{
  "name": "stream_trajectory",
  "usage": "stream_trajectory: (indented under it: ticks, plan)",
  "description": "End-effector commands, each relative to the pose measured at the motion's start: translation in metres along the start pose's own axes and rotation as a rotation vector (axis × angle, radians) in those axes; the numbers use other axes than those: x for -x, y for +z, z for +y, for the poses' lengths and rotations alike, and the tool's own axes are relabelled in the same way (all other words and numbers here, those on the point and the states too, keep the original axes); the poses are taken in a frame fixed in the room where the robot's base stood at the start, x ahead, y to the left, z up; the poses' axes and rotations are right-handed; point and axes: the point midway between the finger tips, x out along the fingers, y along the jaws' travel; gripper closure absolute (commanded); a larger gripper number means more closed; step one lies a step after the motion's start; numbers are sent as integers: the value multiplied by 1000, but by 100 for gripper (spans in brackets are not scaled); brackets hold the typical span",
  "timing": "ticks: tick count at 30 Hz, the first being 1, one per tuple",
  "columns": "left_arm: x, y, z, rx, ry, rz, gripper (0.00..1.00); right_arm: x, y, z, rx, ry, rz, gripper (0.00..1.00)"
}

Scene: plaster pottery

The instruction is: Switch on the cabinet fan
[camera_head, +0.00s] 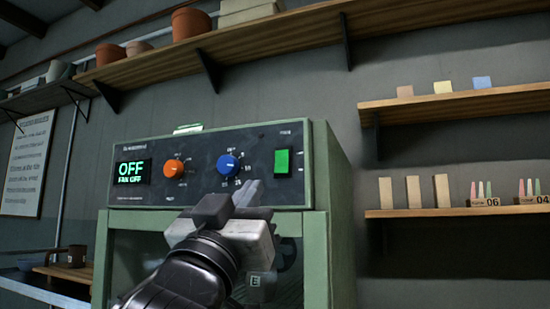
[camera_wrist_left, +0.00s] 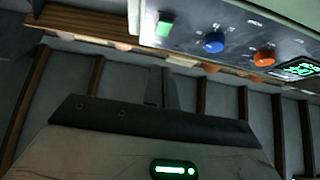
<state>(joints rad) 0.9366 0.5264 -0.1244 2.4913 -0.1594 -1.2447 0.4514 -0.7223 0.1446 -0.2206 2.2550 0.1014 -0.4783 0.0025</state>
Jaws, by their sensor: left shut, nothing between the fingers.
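The green cabinet (camera_head: 338,220) has a dark control panel across its top front. A lit display (camera_head: 132,172) at the panel's left reads "OFF" and "FAN OFF". An orange knob (camera_head: 173,168), a blue knob (camera_head: 228,165) and a green rectangular switch (camera_head: 283,161) sit to its right. In the left wrist view the order is reversed, with the green switch (camera_wrist_left: 164,24) left of the blue knob (camera_wrist_left: 214,42). My left gripper (camera_head: 250,190) is shut and empty, in front of the panel's lower part, below and between the blue knob and the switch. Contact cannot be told. My right gripper is out of view.
A long wooden shelf (camera_head: 240,45) with pots runs above the cabinet. Two shelves at the right hold small colored tiles (camera_head: 443,87) and pale sticks (camera_head: 413,191). A side counter (camera_head: 65,272) with a mug is at lower left. Space before the switch looks clear.

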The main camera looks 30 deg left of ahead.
Motion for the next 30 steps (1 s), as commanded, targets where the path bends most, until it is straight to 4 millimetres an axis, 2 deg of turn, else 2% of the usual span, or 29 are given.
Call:
stream_trajectory:
  ticks: [1, 10, 13, 18, 30]
  plan:
    - [-14, -2, -1, -3, -2, -2, 100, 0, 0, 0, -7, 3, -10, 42]
    - [-78, -2, 0, -2, -1, 0, 100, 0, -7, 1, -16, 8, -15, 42]
    - [-88, 13, 0, -2, -1, -5, 100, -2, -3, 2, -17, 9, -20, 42]
    - [-100, 25, 0, -1, 0, -2, 100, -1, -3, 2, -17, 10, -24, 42]
    - [-103, 28, 0, 0, 0, 1, 100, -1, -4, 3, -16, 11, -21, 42]
